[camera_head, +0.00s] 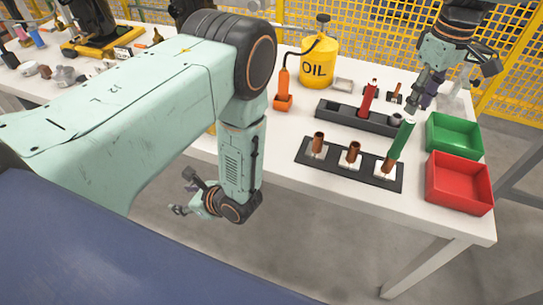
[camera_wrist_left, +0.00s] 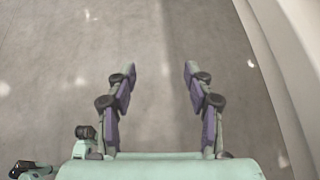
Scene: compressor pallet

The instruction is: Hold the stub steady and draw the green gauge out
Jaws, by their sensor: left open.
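The green gauge (camera_head: 402,139) is a green rod standing, slightly tilted, in the rightmost copper stub (camera_head: 388,164) on a dark plate (camera_head: 312,158). Two more copper stubs, (camera_head: 318,143) and (camera_head: 353,152), stand to its left with nothing in them. My left gripper (camera_head: 181,210) hangs low in front of the table, away from the stubs. The left wrist view shows its fingers (camera_wrist_left: 159,68) apart and empty over bare floor. My right gripper (camera_head: 420,106) is above and behind the green gauge, apparently apart from it; its finger gap is unclear.
A dark rack (camera_head: 340,113) holding a red gauge (camera_head: 368,98) lies behind the plate. A green bin (camera_head: 453,151) and a red bin (camera_head: 459,207) stand at the right. A yellow oil can (camera_head: 319,62) and an orange-based tool (camera_head: 283,102) stand behind left.

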